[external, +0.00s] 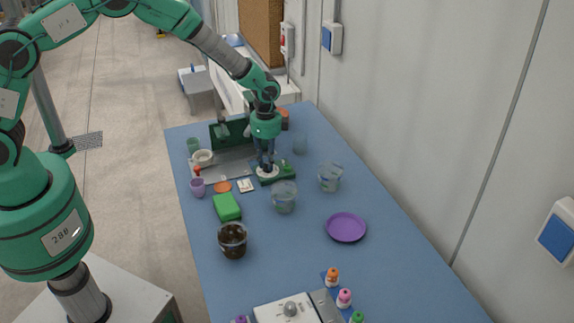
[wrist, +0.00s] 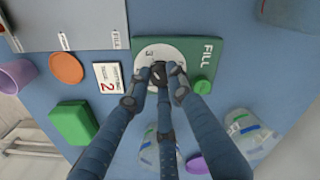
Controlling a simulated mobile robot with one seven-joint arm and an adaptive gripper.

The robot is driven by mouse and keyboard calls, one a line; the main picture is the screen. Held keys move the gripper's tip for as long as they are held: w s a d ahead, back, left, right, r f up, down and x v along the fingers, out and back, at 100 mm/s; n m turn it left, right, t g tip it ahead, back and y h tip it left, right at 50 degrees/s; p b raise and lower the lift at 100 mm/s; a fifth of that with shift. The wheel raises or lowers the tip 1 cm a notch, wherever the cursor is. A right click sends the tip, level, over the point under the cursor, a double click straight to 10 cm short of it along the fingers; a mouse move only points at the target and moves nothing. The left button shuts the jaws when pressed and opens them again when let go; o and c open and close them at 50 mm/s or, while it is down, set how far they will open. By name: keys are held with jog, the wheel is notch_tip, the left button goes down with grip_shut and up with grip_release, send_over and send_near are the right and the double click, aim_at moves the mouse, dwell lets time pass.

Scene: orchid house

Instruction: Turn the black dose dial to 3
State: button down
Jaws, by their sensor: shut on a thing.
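The black dose dial (wrist: 158,72) sits on a white round scale on a green panel (wrist: 207,52) marked FILL. My gripper (wrist: 158,78) is shut on the dial from above, its blue fingers around it. A digit that looks like 3 shows on the white scale left of the dial; the fingers hide other marks and I cannot tell where the dial points. A green round knob (wrist: 202,87) is on the panel's lower right. In the external view my gripper (external: 267,168) reaches down onto the green panel (external: 285,174) on the blue table.
Clear cups (external: 284,197) (external: 330,177) stand close by. A purple plate (external: 346,227) lies at right, with bare table around it.

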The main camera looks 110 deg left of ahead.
dwell(0.4)
jog(key=c, duration=1.6)
grip_release()
jog(key=shift+o, duration=0.2)
jog(key=shift+r, duration=0.1)
notch_tip(320, 180, up, 12)
